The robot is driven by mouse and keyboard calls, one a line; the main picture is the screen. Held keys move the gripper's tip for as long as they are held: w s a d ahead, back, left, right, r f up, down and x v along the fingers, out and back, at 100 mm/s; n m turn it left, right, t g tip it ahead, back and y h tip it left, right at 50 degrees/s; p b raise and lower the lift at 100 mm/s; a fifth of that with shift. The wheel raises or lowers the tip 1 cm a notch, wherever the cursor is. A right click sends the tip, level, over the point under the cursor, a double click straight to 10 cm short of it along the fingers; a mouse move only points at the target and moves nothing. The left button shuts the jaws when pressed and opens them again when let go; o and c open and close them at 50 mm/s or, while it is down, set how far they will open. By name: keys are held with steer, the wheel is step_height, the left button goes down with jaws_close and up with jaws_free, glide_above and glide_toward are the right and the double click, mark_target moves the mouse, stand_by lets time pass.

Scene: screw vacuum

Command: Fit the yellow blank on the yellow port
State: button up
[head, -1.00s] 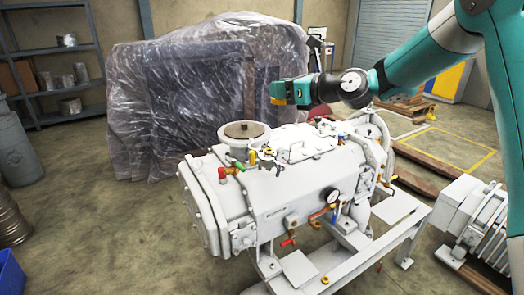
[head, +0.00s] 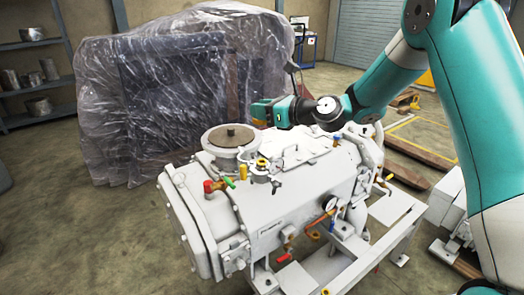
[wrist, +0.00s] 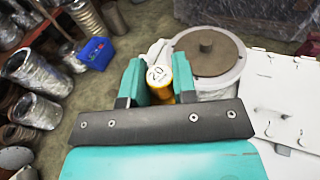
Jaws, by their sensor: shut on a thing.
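My gripper (head: 264,113) is shut on the yellow blank, whose yellow side shows at the jaws in the head view (head: 257,114). In the wrist view, the blank (wrist: 158,76) sits between the two teal fingers, with a pale top marked "20". It is held in the air above the pale pump body. A yellow ring-shaped fitting (head: 262,161), which looks like the yellow port, is on the pump top, below the gripper in the head view. A small yellow cylinder (head: 243,172) stands left of it. The port cannot be made out in the wrist view.
A round flange with a brown centre (head: 231,137) is on the pump beside these fittings. A red valve (head: 210,186) is left of them, and a gauge (head: 329,202) is at the pump's side. A plastic-wrapped machine (head: 170,90) stands behind. A blue bin (wrist: 96,52) is on the floor.

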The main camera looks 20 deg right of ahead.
mark_target(262, 161)
step_height(262, 161, down, 12)
steer(key=shift+f+p, duration=0.1)
steer(key=shift+p, duration=0.2)
steer(key=shift+f, duration=0.15)
steer(key=o, duration=0.9)
steer(key=shift+o, duration=0.2)
